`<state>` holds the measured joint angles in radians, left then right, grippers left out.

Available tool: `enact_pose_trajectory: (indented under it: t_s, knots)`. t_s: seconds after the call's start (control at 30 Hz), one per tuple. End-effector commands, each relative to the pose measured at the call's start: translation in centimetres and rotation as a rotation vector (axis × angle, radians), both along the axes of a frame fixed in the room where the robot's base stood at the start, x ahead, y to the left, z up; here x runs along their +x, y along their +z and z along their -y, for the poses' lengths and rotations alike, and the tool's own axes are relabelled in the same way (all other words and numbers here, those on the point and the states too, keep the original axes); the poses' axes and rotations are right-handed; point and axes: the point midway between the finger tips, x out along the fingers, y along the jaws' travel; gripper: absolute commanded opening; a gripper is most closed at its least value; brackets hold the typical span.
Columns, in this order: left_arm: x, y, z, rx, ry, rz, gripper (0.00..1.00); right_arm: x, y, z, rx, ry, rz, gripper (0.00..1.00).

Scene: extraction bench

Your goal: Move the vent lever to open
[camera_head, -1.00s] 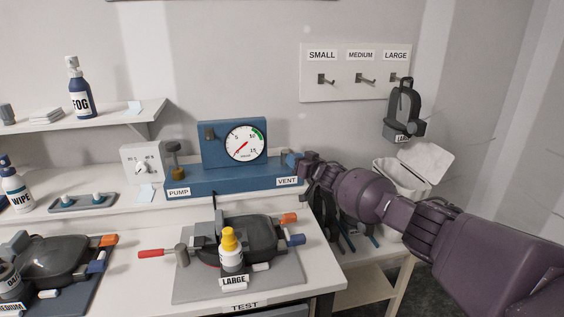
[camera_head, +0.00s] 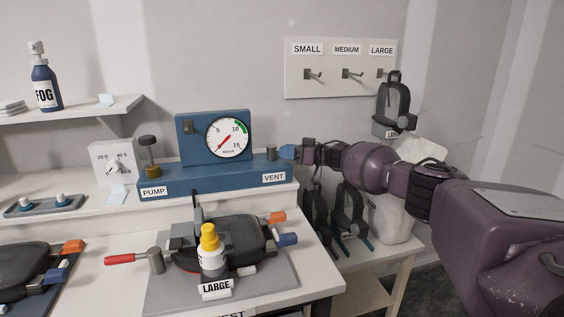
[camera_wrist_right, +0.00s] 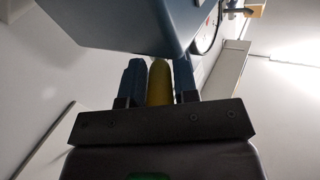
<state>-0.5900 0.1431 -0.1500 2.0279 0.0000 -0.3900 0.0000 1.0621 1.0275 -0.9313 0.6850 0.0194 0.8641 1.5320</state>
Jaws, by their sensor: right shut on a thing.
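The blue pump unit (camera_head: 210,180) stands on the raised ledge, with a gauge and a VENT label (camera_head: 273,177) at its right end. A grey post (camera_head: 271,152) rises above that label. My right gripper (camera_head: 287,152) is level with it, with blue fingertips just to its right. In the right wrist view a yellow lever handle (camera_wrist_right: 160,82) stands between the two fingers of my right gripper (camera_wrist_right: 160,85), which is shut on it. In the head view the fingers hide the handle. My left gripper is not in view.
The gauge (camera_head: 228,137) needle points to the lower left. A mask with a yellow-capped bottle (camera_head: 209,237) is on the grey mat in front. Masks and a white bag (camera_head: 390,220) are below my right arm. Another mask hangs on the wall rack (camera_head: 340,85).

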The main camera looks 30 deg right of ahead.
Motion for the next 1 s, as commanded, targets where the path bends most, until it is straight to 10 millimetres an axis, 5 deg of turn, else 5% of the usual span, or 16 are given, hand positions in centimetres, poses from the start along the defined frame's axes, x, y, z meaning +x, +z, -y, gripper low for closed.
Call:
enact_pose_trajectory:
  t_s: [0.83,0.87,1.0]
  knots:
    - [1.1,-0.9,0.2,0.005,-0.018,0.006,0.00,0.3,0.0,0.3,-0.001,0.083,0.001,0.00]
    - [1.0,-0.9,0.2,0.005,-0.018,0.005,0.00,0.3,0.0,0.3,-0.001,0.083,0.001,0.31]
    - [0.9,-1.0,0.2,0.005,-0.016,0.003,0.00,0.3,0.0,0.3,-0.001,0.082,0.001,0.52]
